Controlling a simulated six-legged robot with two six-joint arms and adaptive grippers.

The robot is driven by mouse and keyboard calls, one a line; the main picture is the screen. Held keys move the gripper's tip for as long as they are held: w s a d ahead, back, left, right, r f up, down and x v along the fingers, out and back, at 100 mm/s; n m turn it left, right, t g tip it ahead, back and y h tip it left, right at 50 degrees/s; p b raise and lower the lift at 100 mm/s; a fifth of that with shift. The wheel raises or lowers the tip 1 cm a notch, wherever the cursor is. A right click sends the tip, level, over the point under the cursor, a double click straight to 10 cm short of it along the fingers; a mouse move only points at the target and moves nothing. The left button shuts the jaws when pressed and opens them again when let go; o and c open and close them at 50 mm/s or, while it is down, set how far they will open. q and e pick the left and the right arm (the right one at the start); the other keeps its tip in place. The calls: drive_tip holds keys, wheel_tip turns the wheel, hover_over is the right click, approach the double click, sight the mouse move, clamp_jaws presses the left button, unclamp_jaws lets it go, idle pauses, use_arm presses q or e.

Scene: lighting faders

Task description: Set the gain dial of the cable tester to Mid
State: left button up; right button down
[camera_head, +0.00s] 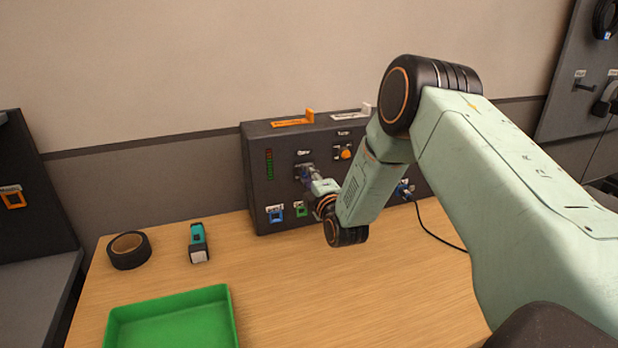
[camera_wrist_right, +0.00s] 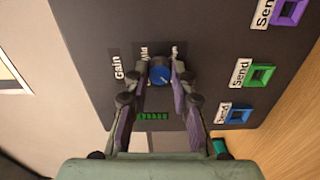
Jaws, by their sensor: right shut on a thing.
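The cable tester (camera_head: 259,190) is a dark box standing at the back of the table, against the wall. In the right wrist view its gain dial (camera_wrist_right: 160,73) is a small blue round knob beside the printed word Gain. My right gripper (camera_wrist_right: 161,82) has its two fingers on opposite sides of this dial and is shut on it. In the head view the right gripper (camera_head: 307,176) reaches the tester's front panel and hides most of the dial. The fingers partly cover the position labels, and I cannot tell where the dial points. My left gripper is not in view.
An orange knob (camera_head: 346,153) sits right of the gain dial. Coloured Send sockets (camera_wrist_right: 262,75) line the panel's lower edge. A black tape roll (camera_head: 128,250), a teal tool (camera_head: 198,243) and a green tray (camera_head: 226,312) are on the table. A black cable (camera_head: 430,230) runs at right.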

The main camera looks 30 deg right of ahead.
drive_tip(key=shift+m+b, duration=6.7)
drive_tip(key=shift+m, duration=10.9)
drive_tip(key=c, duration=1.1)
unclamp_jaws()
